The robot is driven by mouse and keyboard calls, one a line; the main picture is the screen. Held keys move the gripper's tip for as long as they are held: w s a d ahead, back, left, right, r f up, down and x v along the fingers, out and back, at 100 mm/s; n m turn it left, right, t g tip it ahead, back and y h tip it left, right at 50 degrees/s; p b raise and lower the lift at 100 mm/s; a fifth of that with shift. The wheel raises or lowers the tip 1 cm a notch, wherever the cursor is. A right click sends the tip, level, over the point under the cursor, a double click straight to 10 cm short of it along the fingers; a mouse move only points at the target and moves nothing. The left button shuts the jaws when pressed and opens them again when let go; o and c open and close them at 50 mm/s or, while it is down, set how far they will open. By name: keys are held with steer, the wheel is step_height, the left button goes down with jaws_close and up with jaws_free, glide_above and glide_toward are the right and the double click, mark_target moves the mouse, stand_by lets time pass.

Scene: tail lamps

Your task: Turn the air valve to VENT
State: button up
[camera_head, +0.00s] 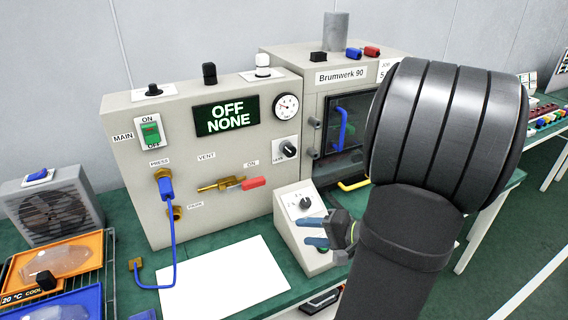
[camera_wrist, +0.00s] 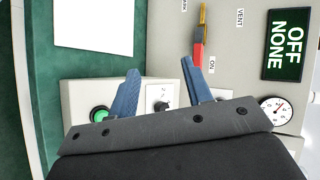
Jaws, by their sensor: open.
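The air valve is a brass body with a red-tipped lever (camera_head: 252,183) on the grey panel (camera_head: 130,190). The lever lies roughly level, its red end pointing right, below the ON label (camera_head: 251,163); the VENT label (camera_head: 206,156) is above the brass body. In the wrist view the red lever end (camera_wrist: 198,55) shows just beyond the right fingertip, beside the ON label (camera_wrist: 212,66). My gripper (camera_head: 312,231) has blue fingers, is open and empty, and is in front of the small control box, below and right of the lever. Its fingertips also show apart in the wrist view (camera_wrist: 160,75).
A small box with a knob (camera_head: 305,202) and a green button (camera_wrist: 100,115) stands by the gripper. A blue cable (camera_head: 175,245) hangs left of the valve. The display (camera_head: 226,116) reads OFF NONE. A white sheet (camera_head: 225,280) lies on the green bench. The Brumwerk oven (camera_head: 340,75) is behind my arm.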

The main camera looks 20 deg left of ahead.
mark_target(258, 185)
steer(key=w+a+m+t+y, duration=0.1)
steer(key=w+a, duration=0.3)
steer(key=a, duration=0.3)
steer(key=w+a+m+t+y, duration=0.1)
steer(key=w+a+t, duration=0.1)
steer(key=w+a, duration=0.3)
steer(key=w+a+f+m+t+y, duration=0.1)
steer(key=w+a, duration=0.4)
steer(key=a, duration=0.4)
steer(key=shift+w+t, duration=0.2)
steer(key=shift+t, duration=0.1)
jaws_close()
